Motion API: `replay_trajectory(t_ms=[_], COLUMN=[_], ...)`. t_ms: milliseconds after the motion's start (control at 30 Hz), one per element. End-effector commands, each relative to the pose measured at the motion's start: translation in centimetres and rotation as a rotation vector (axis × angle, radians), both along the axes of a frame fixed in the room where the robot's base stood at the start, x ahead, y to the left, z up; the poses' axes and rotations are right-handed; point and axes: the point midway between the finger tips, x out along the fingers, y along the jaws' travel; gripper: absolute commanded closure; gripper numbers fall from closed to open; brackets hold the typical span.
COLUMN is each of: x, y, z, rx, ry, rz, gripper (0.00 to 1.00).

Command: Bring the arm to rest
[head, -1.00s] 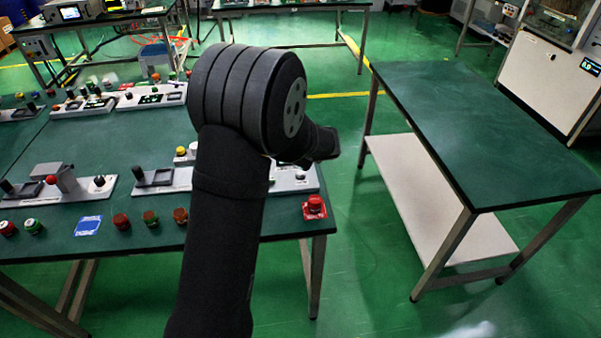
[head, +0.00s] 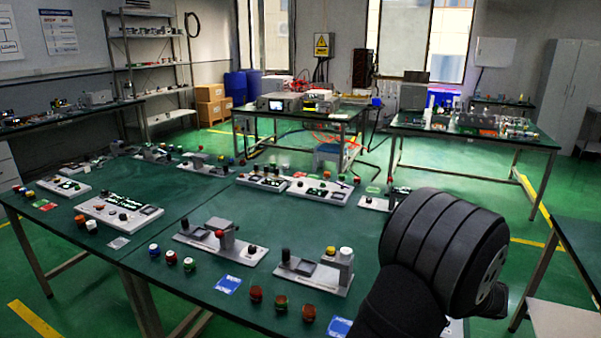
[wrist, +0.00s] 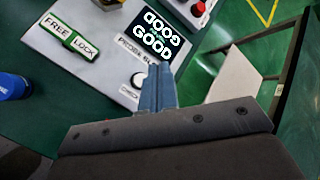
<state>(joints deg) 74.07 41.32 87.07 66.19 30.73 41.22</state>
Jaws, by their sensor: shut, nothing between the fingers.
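My gripper (wrist: 157,88) shows in the wrist view, its two blue-grey fingers shut together with nothing between them. It is over a light grey control panel (wrist: 88,58) with a green FREE/LOCK part (wrist: 70,38) and a black sign (wrist: 153,35) reading GOOD. I cannot tell the height of the fingertips above the panel. In the head view my dark arm stands at the lower right and hides part of the green table (head: 200,207). The gripper itself is hidden there.
Control panels, such as one with a grey block (head: 220,244), and several coloured buttons cover the table. A red button (wrist: 198,8) is by the panel in the wrist view. Another table (head: 580,250) stands at the right. Green floor lies between the tables.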

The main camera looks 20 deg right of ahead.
Motion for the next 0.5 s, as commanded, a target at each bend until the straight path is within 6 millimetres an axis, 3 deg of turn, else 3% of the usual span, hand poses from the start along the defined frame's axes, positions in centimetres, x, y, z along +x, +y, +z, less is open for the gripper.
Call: replay_trajectory(t_ms=[200, 500], x=[0.0, 0.0], y=[0.0, 0.1], z=[2.6, 3.2], rx=[0.0, 0.003], ry=[0.0, 0.0], rz=[0.0, 0.0], gripper=[1.0, 1.0])
